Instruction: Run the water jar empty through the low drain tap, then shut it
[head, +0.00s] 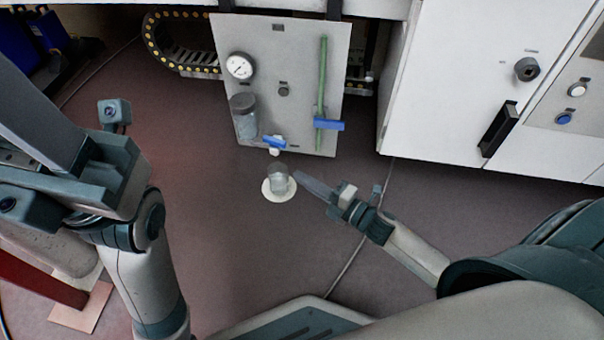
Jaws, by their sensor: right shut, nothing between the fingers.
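The water jar (245,123), clear with a grey lid, is mounted on the lower left of a light grey panel. Whether water is in it is too small to tell. The low drain tap (275,143) has a blue handle, slightly tilted, and a white spout. Below it a clear cup (278,179) stands on a white disc (283,197). My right gripper (300,176) is shut and empty, its fingertips just right of the cup and below the tap. My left gripper (40,115) is at the far left, away from the panel; its fingertips do not show clearly.
The panel (300,60) also carries a gauge (240,67), a small knob (283,91) and a green pipe (322,80) with a blue crosswise handle (328,124). A white cabinet (450,80) stands to the right. The floor around the cup is clear.

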